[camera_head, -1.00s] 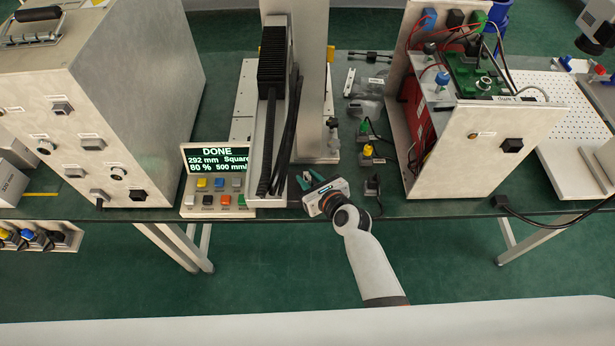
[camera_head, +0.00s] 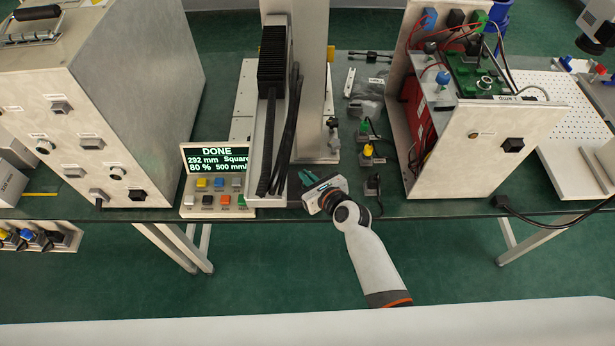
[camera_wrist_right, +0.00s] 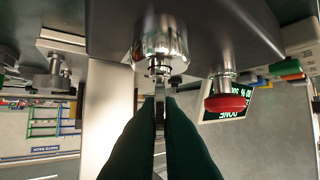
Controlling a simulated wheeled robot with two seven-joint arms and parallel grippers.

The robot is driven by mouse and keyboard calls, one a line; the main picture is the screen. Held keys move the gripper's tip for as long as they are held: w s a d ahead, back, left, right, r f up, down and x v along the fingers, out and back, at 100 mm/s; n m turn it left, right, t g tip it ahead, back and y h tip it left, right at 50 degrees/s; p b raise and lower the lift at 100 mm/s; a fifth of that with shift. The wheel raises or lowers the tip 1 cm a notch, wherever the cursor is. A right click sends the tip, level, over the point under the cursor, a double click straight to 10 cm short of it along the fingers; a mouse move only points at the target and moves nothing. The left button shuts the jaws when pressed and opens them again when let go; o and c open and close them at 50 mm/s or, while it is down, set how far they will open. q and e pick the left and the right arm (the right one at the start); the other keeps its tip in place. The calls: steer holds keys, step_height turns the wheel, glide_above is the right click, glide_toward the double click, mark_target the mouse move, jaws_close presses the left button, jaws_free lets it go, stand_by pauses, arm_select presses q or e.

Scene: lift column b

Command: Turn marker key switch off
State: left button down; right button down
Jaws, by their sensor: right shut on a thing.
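The key switch (camera_wrist_right: 160,50) shows in the right wrist view as a shiny round silver barrel on the underside of a dark housing. A small thin metal key (camera_wrist_right: 159,103) comes out of it toward my fingers. My right gripper (camera_wrist_right: 160,105) has its two dark green fingers shut on the key, one on either side. In the head view my right gripper (camera_head: 309,180) is at the front foot of the lift column, and the key switch is hidden there. I cannot read the switch's turned position. My left gripper is not in view.
A red mushroom button (camera_wrist_right: 226,104) sits close to the right of the key switch in the wrist view. The control panel (camera_head: 217,209) reads DONE, left of my gripper. Small cable plugs (camera_head: 372,185) stand to its right. An open cabinet (camera_head: 480,150) stands further right.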

steer(key=shift+f+n+g+y+b, duration=0.15)
steer(key=shift+n+g+y+b, duration=0.55)
steer(key=shift+n+y+b, duration=0.15)
steer(key=n+g+y+b, duration=0.1)
steer(key=n+g+y, duration=0.1)
steer(key=shift+n+b, duration=0.3)
steer(key=shift+n, duration=0.05)
steer(key=n+g+y+b, duration=0.1)
steer(key=n+g+y, duration=0.1)
steer(key=n+g, duration=0.1)
steer(key=shift+g+b, duration=0.3)
steer(key=shift+b, duration=0.1)
steer(key=shift+n+g+y+b, duration=0.45)
steer(key=shift+n+g+b, duration=0.45)
steer(key=shift+n+g, duration=1.1)
steer(key=shift+g, duration=0.3)
steer(key=c, duration=1.6)
jaws_free()
steer(key=shift+r, duration=0.2)
